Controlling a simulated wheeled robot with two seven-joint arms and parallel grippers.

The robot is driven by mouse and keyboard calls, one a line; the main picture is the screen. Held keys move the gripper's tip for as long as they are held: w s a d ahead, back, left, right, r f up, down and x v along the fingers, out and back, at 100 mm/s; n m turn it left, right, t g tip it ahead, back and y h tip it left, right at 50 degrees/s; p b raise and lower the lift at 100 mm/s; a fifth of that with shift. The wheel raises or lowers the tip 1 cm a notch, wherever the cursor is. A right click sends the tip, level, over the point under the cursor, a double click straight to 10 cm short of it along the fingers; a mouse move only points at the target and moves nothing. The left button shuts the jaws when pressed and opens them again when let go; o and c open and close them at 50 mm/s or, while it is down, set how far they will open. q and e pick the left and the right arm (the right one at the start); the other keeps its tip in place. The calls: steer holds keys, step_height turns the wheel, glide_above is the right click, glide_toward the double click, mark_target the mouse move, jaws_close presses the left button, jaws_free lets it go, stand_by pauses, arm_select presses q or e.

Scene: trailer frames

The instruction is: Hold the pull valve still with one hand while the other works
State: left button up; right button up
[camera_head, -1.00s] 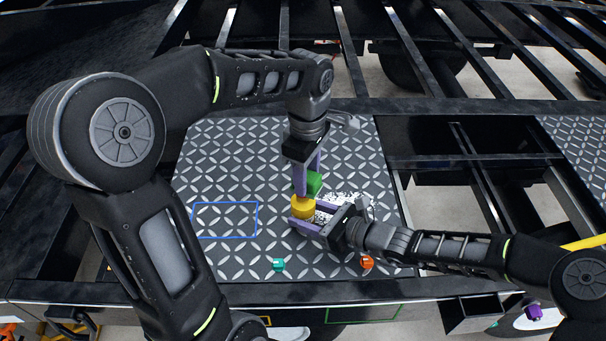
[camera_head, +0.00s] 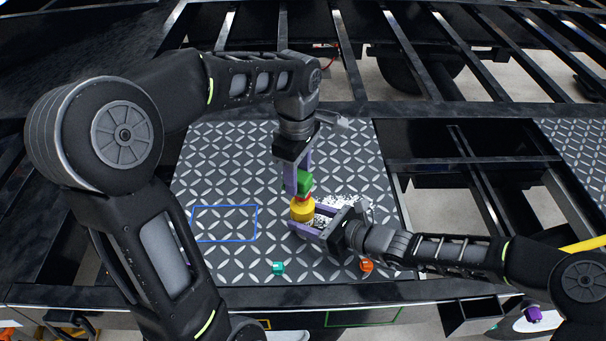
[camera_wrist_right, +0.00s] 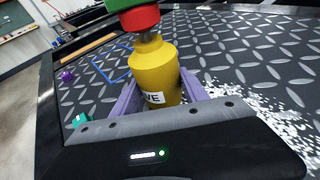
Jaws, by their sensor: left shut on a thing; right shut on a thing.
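The pull valve (camera_head: 302,211) is a yellow, bottle-shaped body standing upright on the tread plate. In the right wrist view the valve (camera_wrist_right: 153,75) has a partly hidden white label ending in "VE" and a short metal stem on top. A red collar (camera_wrist_right: 139,18) with a green piece (camera_head: 305,183) above it sits over the stem. My right gripper (camera_head: 306,220) is shut on the yellow body, one purple finger on each side. My left gripper (camera_head: 299,180) comes down from above and is shut on the green piece. Its fingers hide part of that piece.
The tread plate (camera_head: 228,263) carries a blue outlined rectangle (camera_head: 225,206) at left and a white speckled patch by the right gripper. A teal piece (camera_head: 278,267) and an orange piece (camera_head: 367,265) lie near the front edge. Open frame gaps lie to the right.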

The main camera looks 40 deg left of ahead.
arm_select(q)
steer(key=shift+w+d, duration=0.1)
steer(key=shift+d, duration=0.9)
steer(key=shift+s+a, duration=0.35)
steer(key=shift+w+d, duration=0.3)
steer(key=shift+d, duration=0.1)
steer(key=shift+s+a, duration=0.35)
steer(key=shift+a, duration=0.15)
steer(key=shift+s+a+r, duration=0.15)
steer(key=shift+a, duration=0.1)
steer(key=shift+d+r, duration=0.1)
steer(key=shift+r, duration=3.85)
arm_select(e)
steer(key=o, duration=1.1)
steer(key=shift+c, duration=0.2)
